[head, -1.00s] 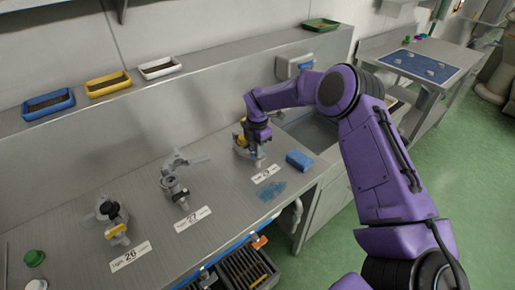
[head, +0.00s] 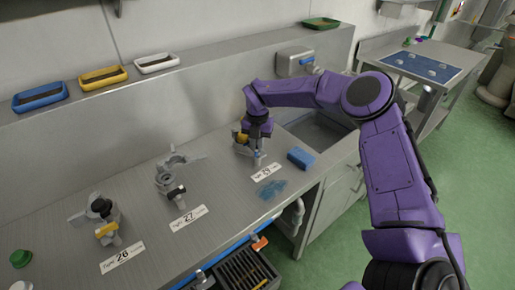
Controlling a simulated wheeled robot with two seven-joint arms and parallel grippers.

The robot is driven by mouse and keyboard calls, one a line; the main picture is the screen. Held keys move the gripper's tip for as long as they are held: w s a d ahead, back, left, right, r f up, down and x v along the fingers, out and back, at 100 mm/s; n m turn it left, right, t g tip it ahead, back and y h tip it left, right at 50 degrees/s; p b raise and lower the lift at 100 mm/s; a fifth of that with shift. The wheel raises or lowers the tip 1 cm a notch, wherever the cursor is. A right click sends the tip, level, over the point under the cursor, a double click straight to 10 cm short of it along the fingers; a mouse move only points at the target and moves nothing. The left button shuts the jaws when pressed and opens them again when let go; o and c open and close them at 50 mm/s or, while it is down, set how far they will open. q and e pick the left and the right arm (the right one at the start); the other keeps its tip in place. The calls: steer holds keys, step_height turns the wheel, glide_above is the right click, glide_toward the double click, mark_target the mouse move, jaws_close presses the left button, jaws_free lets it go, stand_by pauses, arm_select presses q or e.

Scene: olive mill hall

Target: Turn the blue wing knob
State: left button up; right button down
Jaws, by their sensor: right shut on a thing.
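My right gripper (head: 258,146) points down onto the rightmost metal fitting (head: 244,150) on the steel bench, behind a printed label (head: 267,172). It is shut on a part of this fitting, but its fingers and wrist hide that part. I cannot make out a blue wing knob there; a yellow piece (head: 241,137) shows just left of the gripper. My left gripper is not in view.
A blue sponge (head: 300,158) lies right of the gripper, before a sink (head: 318,130). Trays (head: 40,97) line the ledge.

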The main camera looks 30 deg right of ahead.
steer(key=n, duration=0.2)
steer(key=shift+f+n, duration=0.2)
steer(key=shift+n, duration=0.2)
steer(key=n, duration=0.3)
steer(key=shift+s+n+b, duration=0.1)
steer(key=shift+n+b, duration=0.2)
steer(key=n, duration=0.3)
steer(key=shift+n, duration=0.3)
steer(key=n+p, duration=0.1)
steer(key=n, duration=0.2)
steer(key=shift+n, duration=0.4)
steer(key=n+p, duration=0.1)
steer(key=n, duration=0.6)
steer(key=n+p, duration=0.1)
steer(key=n, duration=0.3)
steer(key=shift+n, duration=0.3)
steer(key=shift+n+p, duration=0.45)
steer(key=shift+n, duration=1.05)
steer(key=shift+a+f, duration=0.1)
